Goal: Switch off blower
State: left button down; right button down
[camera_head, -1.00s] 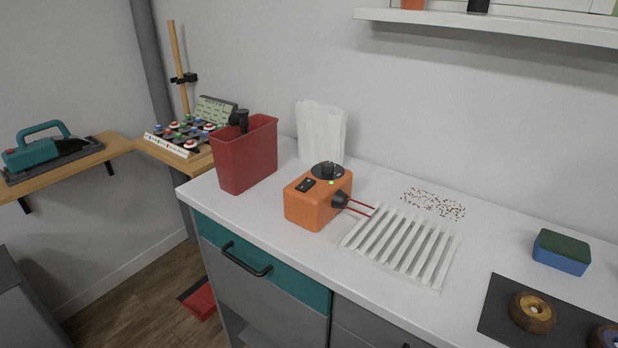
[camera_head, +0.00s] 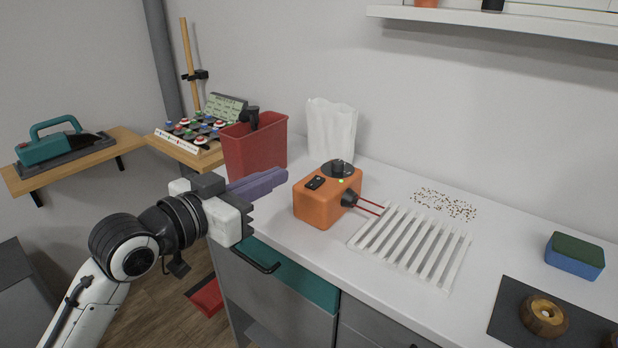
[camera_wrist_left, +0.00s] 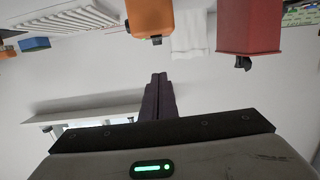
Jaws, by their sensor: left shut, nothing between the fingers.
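The blower is an orange box (camera_head: 322,203) on the white counter, with a black dial (camera_head: 342,168) and a black rocker switch (camera_head: 315,183) on top. A small green light (camera_head: 341,181) glows beside the dial. Two thin red lines come from its black nozzle (camera_head: 349,198). My left gripper (camera_head: 284,177) is shut and empty, its purple fingers just left of the blower and in front of the red bin. I cannot tell if it touches anything. In the left wrist view the blower (camera_wrist_left: 150,16) appears at the top, beyond the fingertips (camera_wrist_left: 159,77). My right gripper is not in view.
A red bin (camera_head: 252,150) stands left of the blower and a white bag (camera_head: 331,130) behind it. A white slatted rack (camera_head: 412,245) lies to its right, with brown bits (camera_head: 445,204) behind. A blue and green sponge (camera_head: 575,256) lies farther right. A shelf (camera_head: 490,25) hangs above.

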pick_arm(q)
jog(key=shift+r, duration=0.1)
send_over(309, 189)
jog(key=shift+s+a+f, duration=0.25)
jog(key=shift+s+f, duration=0.1)
jog(key=shift+f, duration=0.2)
jog(key=shift+w+d+f, duration=0.15)
jog(key=shift+f, duration=0.5)
jog(key=shift+w+d+f, duration=0.1)
jog(key=shift+f, duration=0.5)
jog(key=shift+w+f, duration=0.1)
jog(key=shift+f, duration=0.7)
